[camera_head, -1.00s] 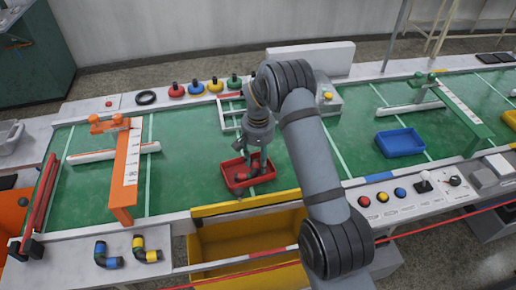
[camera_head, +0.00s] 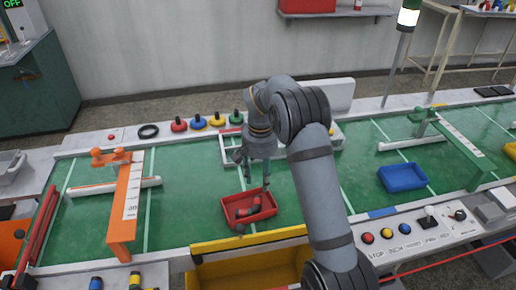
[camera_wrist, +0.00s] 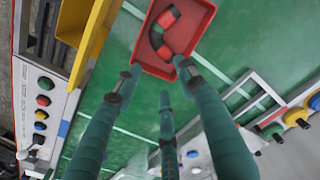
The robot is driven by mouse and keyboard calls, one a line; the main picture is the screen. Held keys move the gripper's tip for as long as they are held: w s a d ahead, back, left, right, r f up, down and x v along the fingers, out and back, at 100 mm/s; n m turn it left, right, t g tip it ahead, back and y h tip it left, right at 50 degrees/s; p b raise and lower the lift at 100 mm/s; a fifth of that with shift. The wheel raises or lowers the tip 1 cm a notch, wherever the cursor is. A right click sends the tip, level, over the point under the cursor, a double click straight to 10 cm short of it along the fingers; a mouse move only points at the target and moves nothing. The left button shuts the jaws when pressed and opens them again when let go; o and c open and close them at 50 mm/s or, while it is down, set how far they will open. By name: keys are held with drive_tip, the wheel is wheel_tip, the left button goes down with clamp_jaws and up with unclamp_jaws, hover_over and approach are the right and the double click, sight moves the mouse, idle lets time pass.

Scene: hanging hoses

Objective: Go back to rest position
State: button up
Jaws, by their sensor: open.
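My gripper (camera_head: 256,177) is open and empty, pointing down above the far side of the red tray (camera_head: 229,203). A red and dark hose elbow (camera_head: 249,212) lies inside the tray. In the wrist view my gripper's (camera_wrist: 157,79) several fingers are spread apart, with nothing between them. The red tray (camera_wrist: 192,14) and the elbow (camera_wrist: 160,48) show past the fingertips at the top there. The fingers are clear of the elbow.
A yellow bin (camera_head: 250,266) is at the front edge. An orange gate (camera_head: 127,205) stands left; a blue tray (camera_head: 403,177) and green gate (camera_head: 460,137) are right. Several coloured knobs (camera_head: 197,122) line the back edge. Green table left of the tray is clear.

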sight(259, 203)
wheel_tip(259, 203, down, 12)
drive_tip(key=shift+p, duration=0.55)
drive_tip(key=shift+w+r, duration=0.25)
drive_tip(key=shift+r, duration=0.1)
drive_tip(key=shift+s+r+b, duration=0.1)
drive_tip(key=shift+r+b, duration=0.2)
drive_tip(key=shift+r, duration=0.9)
